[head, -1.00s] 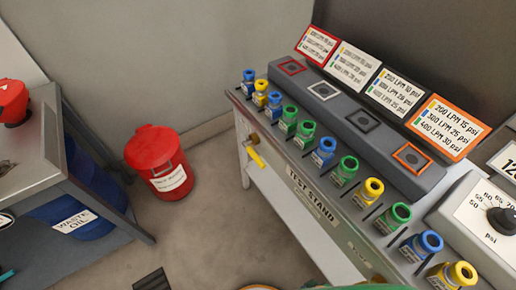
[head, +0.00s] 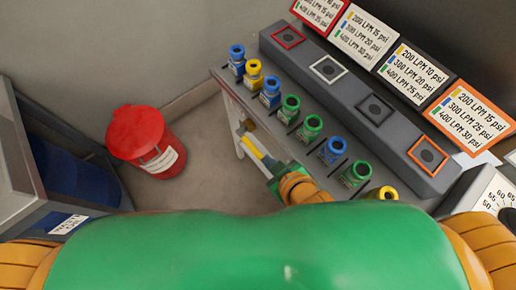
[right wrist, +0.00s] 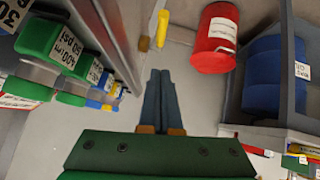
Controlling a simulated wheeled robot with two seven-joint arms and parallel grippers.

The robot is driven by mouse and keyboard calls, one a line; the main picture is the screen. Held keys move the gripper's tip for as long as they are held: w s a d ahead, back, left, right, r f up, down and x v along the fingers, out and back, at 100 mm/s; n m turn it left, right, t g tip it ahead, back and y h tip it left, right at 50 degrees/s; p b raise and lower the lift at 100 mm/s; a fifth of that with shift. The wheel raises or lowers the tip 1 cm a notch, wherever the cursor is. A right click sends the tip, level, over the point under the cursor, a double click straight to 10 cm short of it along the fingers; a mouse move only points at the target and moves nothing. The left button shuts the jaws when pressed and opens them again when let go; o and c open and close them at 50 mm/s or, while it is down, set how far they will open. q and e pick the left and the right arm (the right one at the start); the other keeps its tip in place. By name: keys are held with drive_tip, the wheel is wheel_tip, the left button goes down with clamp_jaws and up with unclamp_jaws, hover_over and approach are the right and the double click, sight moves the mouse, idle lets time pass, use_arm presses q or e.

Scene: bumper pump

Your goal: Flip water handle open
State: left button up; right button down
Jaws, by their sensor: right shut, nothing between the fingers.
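The water handle is a yellow lever (head: 251,146) on the front side of the test stand, below its top edge. It also shows in the right wrist view (right wrist: 162,28), beyond my fingertips and near the top. My right gripper (head: 268,160) is close to the lever in the head view, partly overlapping it in the picture. In the right wrist view its two fingers (right wrist: 160,76) are together and empty, with a gap between their tips and the lever. Contact is not visible. My left gripper is out of view.
The test stand (head: 222,80) carries a row of blue, yellow and green fittings (head: 291,107) close beside my right arm. A red waste bin (head: 146,140) stands on the floor at left.

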drive_tip(key=b, duration=0.2)
approach(254, 148)
drive_tip(key=w+a, duration=0.2)
drive_tip(key=w, duration=0.1)
drive_tip(key=f, duration=0.1)
drive_tip(key=f+b, duration=0.1)
drive_tip(key=f, duration=0.1)
drive_tip(key=shift+w+f, duration=0.25)
drive_tip(key=shift+w, duration=0.1)
drive_tip(key=shift+f, duration=0.25)
drive_tip(key=shift+w, duration=0.1)
